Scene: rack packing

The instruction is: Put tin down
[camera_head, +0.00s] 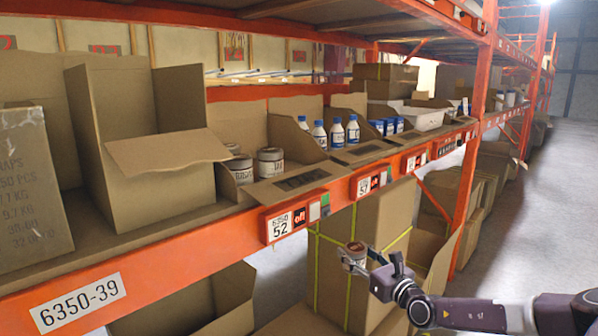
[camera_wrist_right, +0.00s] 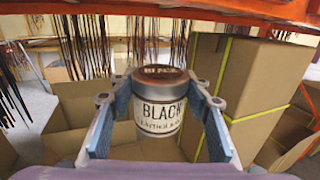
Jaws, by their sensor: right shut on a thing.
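The tin (camera_wrist_right: 157,105) has a brown lid and a white label reading "BLACK". It is upright between the two blue-padded fingers of my right gripper (camera_wrist_right: 158,118), which is shut on it. In the head view the tin (camera_head: 354,252) is held in the air in front of the rack, below the orange shelf beam (camera_head: 200,240). Similar tins (camera_head: 270,161) stand in an open cardboard bin on the shelf above the label 52. My left gripper is not in view.
White bottles with blue caps (camera_head: 337,132) stand in the bin to the right. Large open boxes (camera_head: 130,140) fill the shelf's left part. Strapped cardboard boxes (camera_head: 370,240) stand below the beam, behind the held tin. The aisle floor (camera_head: 540,210) at right is clear.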

